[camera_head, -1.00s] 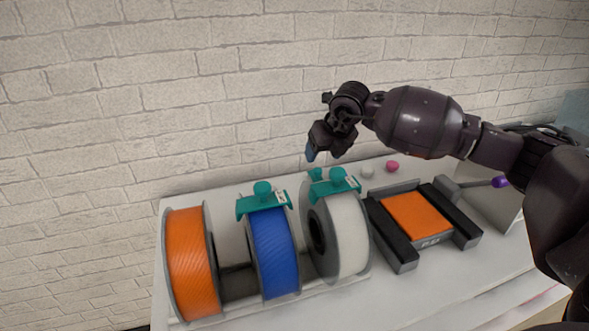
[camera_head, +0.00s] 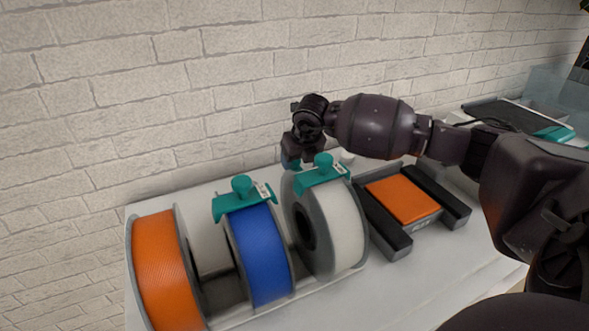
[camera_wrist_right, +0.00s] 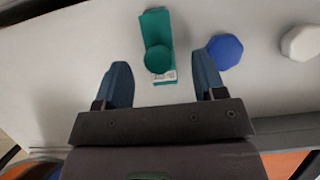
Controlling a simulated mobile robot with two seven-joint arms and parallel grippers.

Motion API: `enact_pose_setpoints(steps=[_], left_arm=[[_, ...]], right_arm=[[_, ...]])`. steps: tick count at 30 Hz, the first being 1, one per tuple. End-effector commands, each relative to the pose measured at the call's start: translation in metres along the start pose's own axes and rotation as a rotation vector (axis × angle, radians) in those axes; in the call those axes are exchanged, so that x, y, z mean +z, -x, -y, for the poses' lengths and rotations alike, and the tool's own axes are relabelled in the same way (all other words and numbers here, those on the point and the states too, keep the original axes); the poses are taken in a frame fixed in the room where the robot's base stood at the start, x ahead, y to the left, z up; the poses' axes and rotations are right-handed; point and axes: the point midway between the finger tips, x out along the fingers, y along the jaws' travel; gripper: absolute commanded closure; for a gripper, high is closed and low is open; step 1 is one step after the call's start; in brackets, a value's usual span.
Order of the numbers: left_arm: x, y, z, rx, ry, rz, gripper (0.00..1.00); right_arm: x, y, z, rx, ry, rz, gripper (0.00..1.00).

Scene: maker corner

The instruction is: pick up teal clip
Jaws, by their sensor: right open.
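In the right wrist view a teal clip (camera_wrist_right: 155,24) with a round knob and a small white label lies on the pale table top. My right gripper (camera_wrist_right: 160,76) is open, and the clip shows between and beyond its two blue fingertips; no contact is visible. In the head view my right gripper (camera_head: 292,160) is behind the white spool, and this lying clip cannot be made out there. Two other teal clips sit on spool rims: one on the blue spool (camera_head: 240,205), one on the white spool (camera_head: 321,175). My left gripper is not in view.
A blue knob (camera_wrist_right: 225,51) and a white faceted knob (camera_wrist_right: 301,43) lie right of the clip. The orange spool (camera_head: 163,270), blue spool (camera_head: 262,255) and white spool (camera_head: 338,235) stand in a row in front. A dark device with an orange top (camera_head: 403,198) is to their right.

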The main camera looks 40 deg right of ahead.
Motion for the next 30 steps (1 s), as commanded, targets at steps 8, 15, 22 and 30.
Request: enact_pose_setpoints(steps=[8,15,22,30], left_arm=[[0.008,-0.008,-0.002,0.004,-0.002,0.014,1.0],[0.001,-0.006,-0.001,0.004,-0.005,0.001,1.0],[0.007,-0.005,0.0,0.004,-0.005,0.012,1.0],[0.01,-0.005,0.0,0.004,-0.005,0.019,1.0]], right_arm=[[-0.004,-0.038,-0.001,0.0,0.0,-0.007,0.36],[-0.002,-0.035,-0.001,0.0,0.0,-0.003,0.41],[-0.003,-0.035,-0.001,0.0,0.0,-0.003,0.76],[-0.003,-0.035,-0.001,0.0,0.0,-0.003,0.89]])
